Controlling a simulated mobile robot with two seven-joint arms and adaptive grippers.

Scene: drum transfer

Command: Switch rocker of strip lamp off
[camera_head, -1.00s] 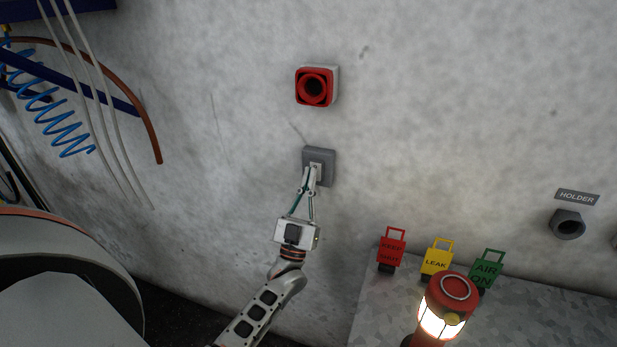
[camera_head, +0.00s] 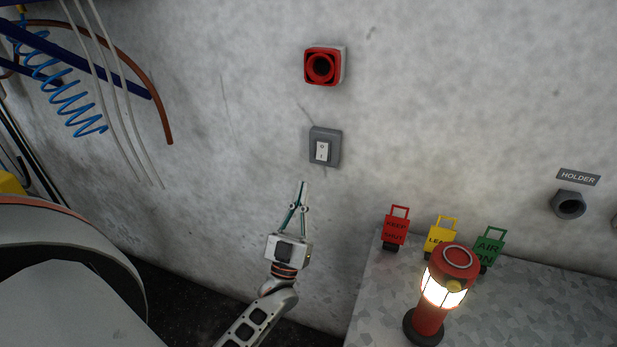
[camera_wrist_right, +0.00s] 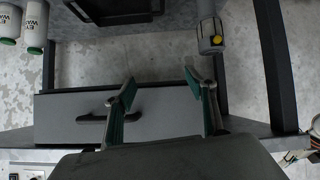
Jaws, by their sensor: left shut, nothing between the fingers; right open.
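The rocker switch (camera_head: 322,151) is a white rocker in a grey wall box (camera_head: 333,134), in the head view, below a red socket-like fitting. My left gripper (camera_head: 302,183) is shut and empty. Its fingertips are below and a little left of the switch, apart from it. The rocker is in full view, with small marks on its face. The strip lamp itself cannot be made out in these views. My right gripper (camera_wrist_right: 167,82) is open and empty in the right wrist view, above a grey panel with a dark handle.
A lit red lantern (camera_head: 443,290) stands on the metal bench (camera_head: 560,310) at the lower right. The red fitting (camera_head: 322,67) sits above the switch. Hoses and a blue coil (camera_head: 75,105) hang at left.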

